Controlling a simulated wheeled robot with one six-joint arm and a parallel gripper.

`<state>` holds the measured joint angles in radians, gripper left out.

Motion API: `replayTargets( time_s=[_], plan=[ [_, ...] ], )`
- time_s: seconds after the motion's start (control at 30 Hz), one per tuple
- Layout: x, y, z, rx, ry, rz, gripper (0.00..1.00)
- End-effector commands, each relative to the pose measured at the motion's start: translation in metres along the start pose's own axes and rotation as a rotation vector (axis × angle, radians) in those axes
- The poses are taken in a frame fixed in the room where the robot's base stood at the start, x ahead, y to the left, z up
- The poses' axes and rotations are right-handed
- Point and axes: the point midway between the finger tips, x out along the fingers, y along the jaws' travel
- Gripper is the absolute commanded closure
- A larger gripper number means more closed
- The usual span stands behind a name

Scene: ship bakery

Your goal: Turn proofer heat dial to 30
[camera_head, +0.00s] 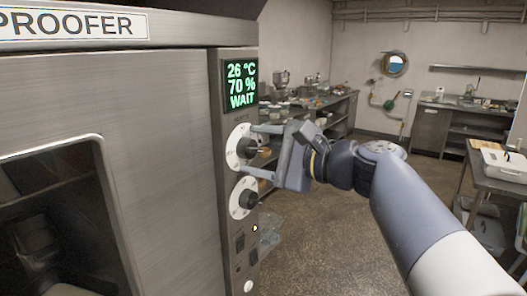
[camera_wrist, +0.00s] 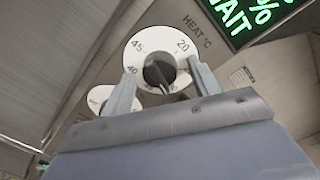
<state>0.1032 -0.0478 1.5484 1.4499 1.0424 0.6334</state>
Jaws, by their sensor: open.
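The proofer's heat dial (camera_head: 236,147) is the upper of two white dials on the steel panel, with a dark knob (camera_head: 252,148) at its middle. In the wrist view the heat dial (camera_wrist: 146,44) lies under the label HEAT °C, with 45, 40 and 20 readable; the knob (camera_wrist: 159,74) hides part of the scale and I cannot tell its setting. My gripper (camera_head: 253,149) is open in front of this dial, one finger above the knob and one below. In the wrist view the fingers stand on either side of the knob, apart from it. The display (camera_head: 241,85) reads 26 °C, 70 %, WAIT.
A second dial (camera_head: 237,198) sits close below, with switches (camera_head: 239,240) under it. The proofer door (camera_head: 150,150) with a dark window is to the left. Counters with equipment (camera_head: 335,110) and a steel table (camera_head: 497,172) stand behind. Open floor lies between.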

Motion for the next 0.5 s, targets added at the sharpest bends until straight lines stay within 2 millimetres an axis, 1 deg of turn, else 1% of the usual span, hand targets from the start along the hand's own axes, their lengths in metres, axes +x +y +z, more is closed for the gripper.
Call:
replayTargets(
  time_s=[0.17, 0.5],
  plan=[
    [-0.012, 0.000, -0.002, -0.001, 0.003, -0.003, 0.42],
    [-0.066, 0.001, -0.002, -0.001, 0.005, -0.004, 0.42]
  ],
)
